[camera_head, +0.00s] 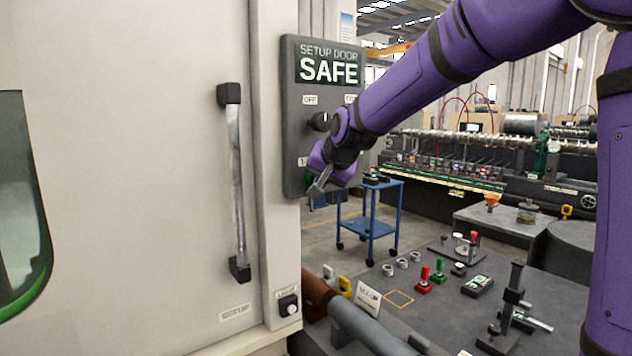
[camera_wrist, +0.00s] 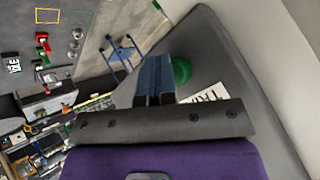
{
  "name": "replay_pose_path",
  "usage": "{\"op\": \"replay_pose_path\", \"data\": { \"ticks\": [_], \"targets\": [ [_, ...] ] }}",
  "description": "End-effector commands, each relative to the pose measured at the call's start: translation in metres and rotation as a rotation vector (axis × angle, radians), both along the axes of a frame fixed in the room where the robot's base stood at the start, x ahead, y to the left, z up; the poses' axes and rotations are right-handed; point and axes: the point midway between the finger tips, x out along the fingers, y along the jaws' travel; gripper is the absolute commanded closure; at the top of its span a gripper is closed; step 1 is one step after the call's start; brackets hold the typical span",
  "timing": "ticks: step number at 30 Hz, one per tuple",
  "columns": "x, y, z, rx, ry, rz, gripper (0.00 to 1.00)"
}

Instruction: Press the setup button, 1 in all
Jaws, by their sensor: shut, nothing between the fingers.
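A dark control panel (camera_head: 300,110) with a lit sign reading "SETUP DOOR SAFE" (camera_head: 328,65) is fixed to the pale machine front. A black knob (camera_head: 320,121) sits below an "OFF" label. My gripper (camera_head: 317,187) is shut and empty at the panel's lower part, angled down and hiding some of it. In the wrist view the shut fingers (camera_wrist: 154,78) are close beside a green round button (camera_wrist: 181,70) on the panel. A white label next to it is partly hidden. I cannot tell whether the fingers touch the button, nor whether it is the setup one.
A machine door with a vertical handle (camera_head: 236,185) is at the left, with a "SETUP" label (camera_head: 234,312) below. A "LIGHT" button (camera_head: 288,305) is near the bottom. A grey table (camera_head: 440,320) with small parts and a blue cart (camera_head: 370,220) stand to the right.

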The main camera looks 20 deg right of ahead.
Motion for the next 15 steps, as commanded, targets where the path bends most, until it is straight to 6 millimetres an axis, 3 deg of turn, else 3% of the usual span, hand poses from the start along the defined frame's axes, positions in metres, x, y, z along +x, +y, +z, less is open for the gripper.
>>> {"op": "replay_pose_path", "data": {
  "ticks": [15],
  "targets": [
    [-0.019,-0.006,0.000,0.000,0.000,0.000,1.00]
  ]
}}
